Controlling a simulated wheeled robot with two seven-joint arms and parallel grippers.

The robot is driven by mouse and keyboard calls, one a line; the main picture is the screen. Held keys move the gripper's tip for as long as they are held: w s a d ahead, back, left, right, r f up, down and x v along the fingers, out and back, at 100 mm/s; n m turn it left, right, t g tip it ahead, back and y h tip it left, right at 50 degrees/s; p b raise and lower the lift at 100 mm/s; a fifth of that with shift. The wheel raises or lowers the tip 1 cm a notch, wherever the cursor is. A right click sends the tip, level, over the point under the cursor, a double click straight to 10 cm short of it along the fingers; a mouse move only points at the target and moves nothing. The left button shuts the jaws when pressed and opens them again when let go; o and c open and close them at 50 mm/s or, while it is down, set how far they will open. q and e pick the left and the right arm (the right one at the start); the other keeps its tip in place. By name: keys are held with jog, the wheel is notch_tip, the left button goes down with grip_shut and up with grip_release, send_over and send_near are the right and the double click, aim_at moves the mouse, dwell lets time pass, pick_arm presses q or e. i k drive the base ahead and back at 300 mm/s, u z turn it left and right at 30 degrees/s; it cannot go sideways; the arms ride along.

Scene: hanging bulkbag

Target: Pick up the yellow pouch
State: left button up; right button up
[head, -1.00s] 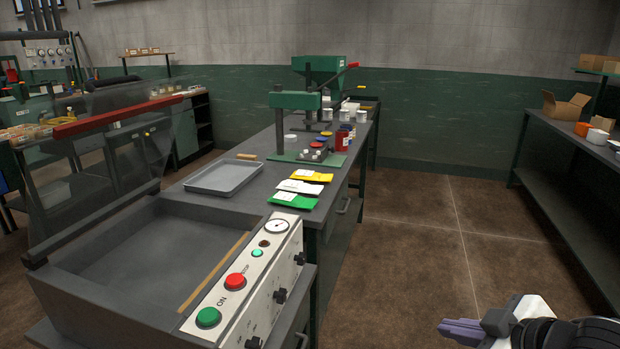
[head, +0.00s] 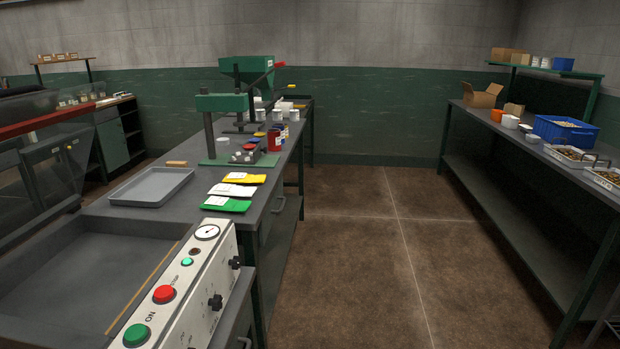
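The yellow pouch (head: 246,178) lies flat on the dark workbench, at the far end of a row of three pouches. A white pouch (head: 232,191) lies just nearer, and a green pouch (head: 226,204) with a white label lies nearest. The pouches are close together, to the right of a grey tray (head: 152,187). Neither of my grippers shows in this view.
A machine with a gauge and buttons (head: 181,287) stands at the near left. A green press (head: 222,103) and small jars stand beyond the pouches. A right-hand bench (head: 470,142) holds a blue crate (head: 566,132). The floor between the benches is clear.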

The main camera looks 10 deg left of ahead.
aim_at(234, 177)
jog(key=z, duration=0.55)
jog(key=i, duration=3.05)
jog(key=u, duration=1.65)
